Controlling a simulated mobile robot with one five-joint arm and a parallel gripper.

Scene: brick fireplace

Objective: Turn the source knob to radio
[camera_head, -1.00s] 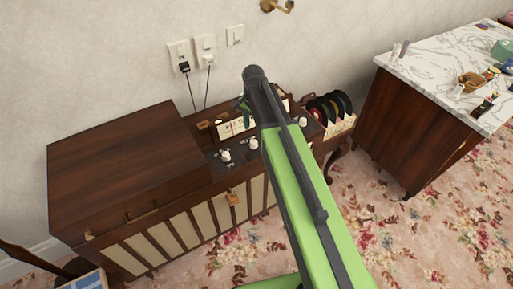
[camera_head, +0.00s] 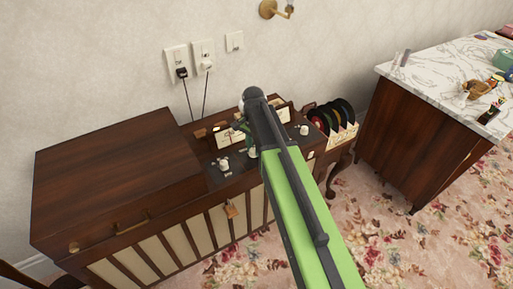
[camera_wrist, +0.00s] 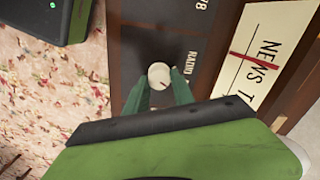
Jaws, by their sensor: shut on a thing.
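The source knob (camera_wrist: 159,75) is a small round cream knob on a dark panel, with a short dark mark on its face. In the wrist view, the word RADIO is printed on the panel just right of it, with 78 farther up. My gripper (camera_wrist: 160,87) has its dark green fingers on either side of the knob and is shut on it. In the head view, the wooden console (camera_head: 110,165) stands against the wall, and my arm covers part of its control panel. The knob by my gripper shows partly there (camera_head: 253,153).
Other cream knobs sit on the panel to the left (camera_head: 223,165) and right (camera_head: 304,130). A record rack (camera_head: 340,132) stands right of the console. A marble-topped cabinet (camera_head: 420,140) is farther right. Flowered carpet lies clear in front.

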